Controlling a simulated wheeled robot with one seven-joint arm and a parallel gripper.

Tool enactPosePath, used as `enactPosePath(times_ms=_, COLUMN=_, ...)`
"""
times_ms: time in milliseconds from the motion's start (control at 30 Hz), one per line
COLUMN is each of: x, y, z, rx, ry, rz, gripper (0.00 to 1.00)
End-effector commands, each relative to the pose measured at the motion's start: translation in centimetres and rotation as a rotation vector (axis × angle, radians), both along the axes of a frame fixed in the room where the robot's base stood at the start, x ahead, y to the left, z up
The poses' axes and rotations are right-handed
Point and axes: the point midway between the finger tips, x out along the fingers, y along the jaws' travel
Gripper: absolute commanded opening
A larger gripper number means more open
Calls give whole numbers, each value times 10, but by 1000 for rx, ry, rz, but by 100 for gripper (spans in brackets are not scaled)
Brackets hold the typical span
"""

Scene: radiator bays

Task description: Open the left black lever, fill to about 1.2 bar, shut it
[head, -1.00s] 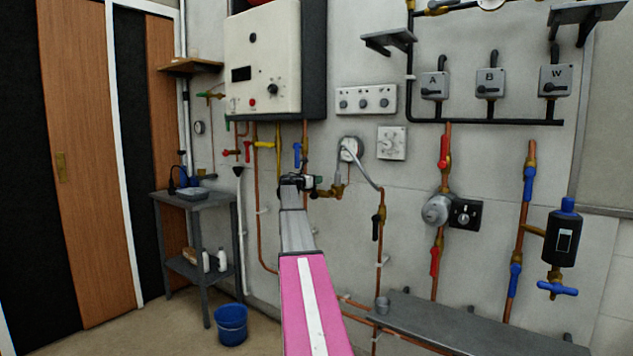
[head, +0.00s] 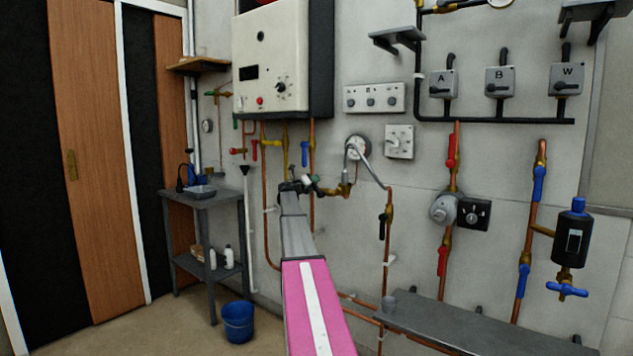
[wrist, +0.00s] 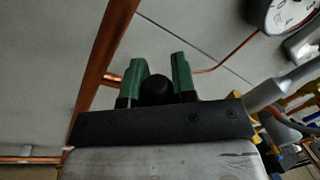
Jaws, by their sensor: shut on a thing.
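My gripper (head: 308,182) is at the wall in the head view, at the left end of the brass filling-loop fitting (head: 336,190). In the wrist view its green fingers (wrist: 160,78) are shut on a rounded black piece, which I take for the left black lever (wrist: 156,91). The lever's angle is hidden by the fingers. A silver hose curves from the fitting past the round pressure gauge (head: 358,147) to a copper pipe with a second black lever (head: 383,226). The gauge also shows, cut off, in the wrist view (wrist: 288,14); I cannot read its value.
The white boiler (head: 272,65) hangs above my arm. A blue-handled valve (head: 305,153) sits close above my gripper. A grey bench (head: 450,328) is at lower right, a small grey table (head: 205,198) at left, and a blue bucket (head: 238,322) on the floor.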

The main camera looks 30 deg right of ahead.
Motion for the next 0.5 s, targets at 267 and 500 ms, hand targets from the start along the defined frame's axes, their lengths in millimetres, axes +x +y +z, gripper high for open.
enactPosePath(times_ms=267, x=6, y=3, z=-7, rx=-44, ry=108, rz=2, gripper=0)
enactPosePath(times_ms=500, x=8, y=4, z=-9, rx=-56, ry=137, rz=2, gripper=0)
